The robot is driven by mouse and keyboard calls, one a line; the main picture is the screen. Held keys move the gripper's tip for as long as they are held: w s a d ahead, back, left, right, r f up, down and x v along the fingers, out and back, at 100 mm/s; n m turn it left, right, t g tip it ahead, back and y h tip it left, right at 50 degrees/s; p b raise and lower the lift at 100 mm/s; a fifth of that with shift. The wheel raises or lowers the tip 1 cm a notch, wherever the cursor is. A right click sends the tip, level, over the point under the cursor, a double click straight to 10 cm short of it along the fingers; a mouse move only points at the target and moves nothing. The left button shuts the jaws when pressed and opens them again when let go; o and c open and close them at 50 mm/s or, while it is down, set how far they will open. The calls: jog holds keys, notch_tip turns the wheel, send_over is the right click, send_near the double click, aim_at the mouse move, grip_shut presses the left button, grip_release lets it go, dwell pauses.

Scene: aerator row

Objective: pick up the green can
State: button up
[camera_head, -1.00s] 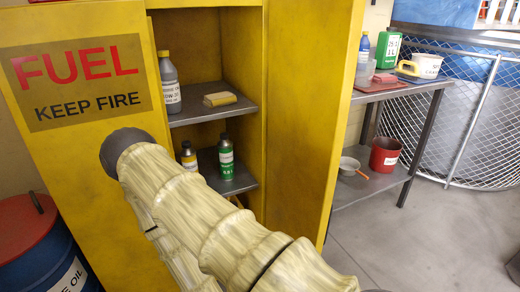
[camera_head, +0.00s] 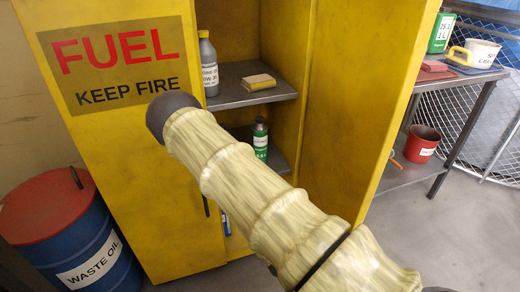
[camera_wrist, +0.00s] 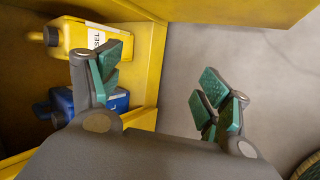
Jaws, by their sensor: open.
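A green can (camera_head: 441,32) with a white label stands on the bench at the upper right of the head view. It is not in the wrist view. In the wrist view my gripper (camera_wrist: 163,85) is open, with green-padded fingers spread and nothing between them. It points down by the fuel cabinet's edge, over bare grey floor. My arm crosses the middle of the head view, and the gripper is hidden there. A smaller bottle (camera_head: 260,138) with a green label stands on the cabinet's lower shelf, partly behind my arm.
The yellow fuel cabinet (camera_head: 345,80) stands open before me. In the wrist view, a yellow container (camera_wrist: 85,38) and a blue one (camera_wrist: 95,101) lie near the left finger. The bench (camera_head: 478,82) holds a yellow-handled pot (camera_head: 482,53); a red pot (camera_head: 421,144) sits below. A waste oil drum (camera_head: 100,245) stands left.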

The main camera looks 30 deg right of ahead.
jog(key=w+d+r+n+t+h+p, duration=0.2)
jog(key=w+d+r+n+t, duration=0.25)
jog(key=w+r+n, duration=0.55)
jog(key=n+t+h+p, duration=0.1)
jog(key=n+t+p, duration=0.2)
jog(key=n+t, duration=0.35)
send_near(260, 138)
jog(key=w+n+g, duration=0.1)
jog(key=w, duration=0.1)
jog(key=x, duration=0.4)
jog(key=shift+w+d+r, duration=0.15)
jog(key=shift+d+r, duration=0.25)
jog(key=shift+x, duration=3.2)
jog(key=shift+d, duration=0.15)
jog(key=c, duration=1.2)
jog(key=shift+c, duration=0.2)
